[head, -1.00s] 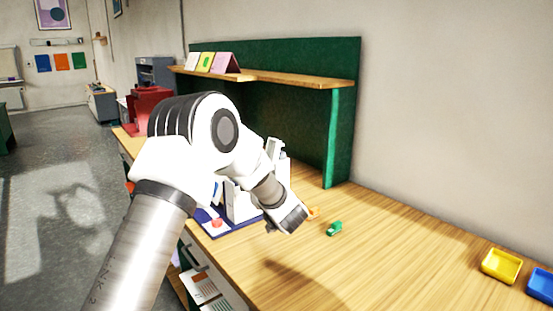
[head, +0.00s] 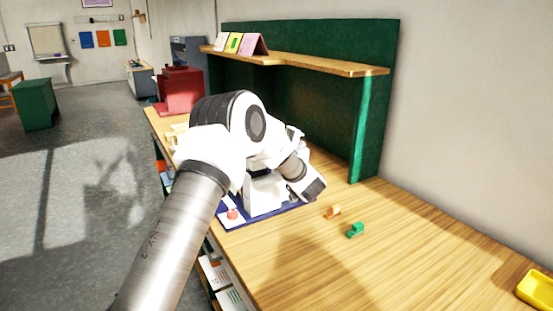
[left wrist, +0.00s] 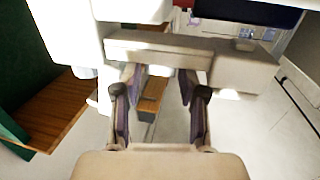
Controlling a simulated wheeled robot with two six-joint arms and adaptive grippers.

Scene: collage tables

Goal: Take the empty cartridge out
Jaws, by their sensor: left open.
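A white machine (head: 263,194) stands on a dark blue base (head: 236,220) with a red button (head: 232,214) at its front left corner. My left arm reaches over it in the head view and covers much of it; the gripper cannot be made out there. In the left wrist view my left gripper (left wrist: 158,82) is open, with its two purple-padded fingers apart. A pale grey-beige bar (left wrist: 190,50) lies across just beyond the fingertips; whether they touch it is unclear. I cannot tell which part is the empty cartridge. My right gripper is not in view.
A small orange piece (head: 333,212) and a small green piece (head: 355,230) lie on the wooden table right of the machine. A yellow tray (head: 537,288) is at the right edge. A green panel with a shelf (head: 300,62) stands behind. The table's front right is clear.

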